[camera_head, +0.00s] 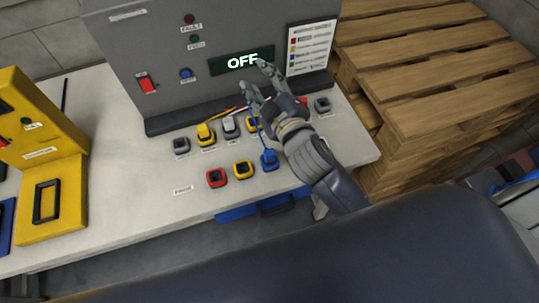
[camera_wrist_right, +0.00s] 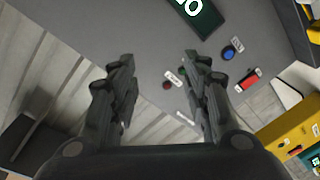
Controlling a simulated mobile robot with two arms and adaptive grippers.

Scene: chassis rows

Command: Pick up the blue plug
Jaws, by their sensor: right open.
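The blue plug (camera_head: 269,159) sits at the right end of the front row on the light bench top, with a thin blue cable rising from it. My right gripper (camera_head: 257,78) is open and empty, above and beyond the blue plug, in front of the grey panel. Its forearm passes just right of the plug. In the right wrist view the open fingers (camera_wrist_right: 158,57) point towards the panel, and the blue plug does not show there. My left gripper is not in view.
A grey panel (camera_head: 135,60) with an OFF display (camera_head: 241,61) stands behind a back row of several coloured plugs or sockets. A yellow box (camera_head: 55,205) stands at the left. Wooden pallets (camera_head: 440,60) are stacked at the right.

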